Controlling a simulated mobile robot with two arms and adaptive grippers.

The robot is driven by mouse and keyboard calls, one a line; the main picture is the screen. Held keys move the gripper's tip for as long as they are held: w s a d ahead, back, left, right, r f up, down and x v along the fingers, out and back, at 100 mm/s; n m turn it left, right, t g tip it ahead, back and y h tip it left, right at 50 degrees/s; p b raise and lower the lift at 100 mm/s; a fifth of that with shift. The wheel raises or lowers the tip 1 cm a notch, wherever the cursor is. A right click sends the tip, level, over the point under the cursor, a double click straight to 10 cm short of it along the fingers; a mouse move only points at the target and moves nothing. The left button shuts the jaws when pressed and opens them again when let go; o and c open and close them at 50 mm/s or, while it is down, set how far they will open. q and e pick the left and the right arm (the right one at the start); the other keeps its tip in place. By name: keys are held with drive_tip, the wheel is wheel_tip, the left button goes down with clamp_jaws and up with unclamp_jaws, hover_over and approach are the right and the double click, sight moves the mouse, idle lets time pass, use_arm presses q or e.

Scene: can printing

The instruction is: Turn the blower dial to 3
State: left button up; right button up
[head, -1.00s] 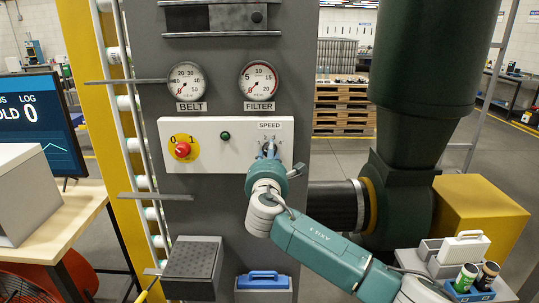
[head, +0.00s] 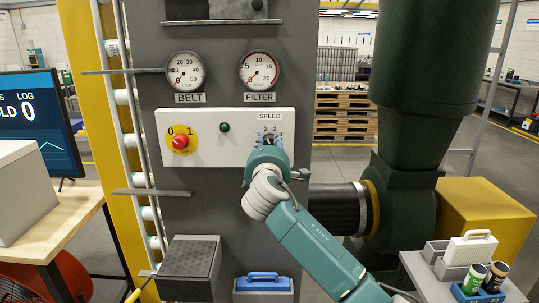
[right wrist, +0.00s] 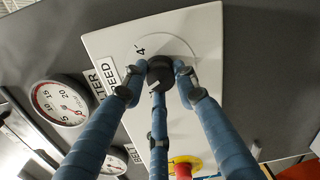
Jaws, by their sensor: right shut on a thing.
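The blower dial (right wrist: 161,70), labelled SPEED, is a dark round knob on the white control panel (head: 225,151). In the right wrist view it sits between the blue fingers of my right gripper (right wrist: 157,77), with a "4" printed beside it. The fingers close around the knob. In the head view my right gripper (head: 270,139) covers the knob, with a few scale numbers showing above it. Which number the dial points at cannot be told. My left gripper is not in view.
A red switch (head: 181,142) on a yellow plate and a green button (head: 224,127) share the panel. The belt gauge (head: 186,72) and filter gauge (head: 259,70) are above. A grey shelf box (head: 189,260) juts out below. The large green blower (head: 405,190) stands at right.

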drive_tip(key=shift+f+m+y+b, duration=0.15)
drive_tip(key=shift+m+y+b, duration=0.15)
drive_tip(key=shift+m+b, duration=3.05)
drive_tip(key=shift+m+p, duration=0.85)
drive_tip(key=shift+m, duration=0.2)
drive_tip(key=o, duration=1.1)
drive_tip(key=shift+d, duration=0.1)
drive_tip(key=shift+o, duration=0.2)
drive_tip(key=s, duration=1.2)
drive_tip(key=shift+r, duration=0.25)
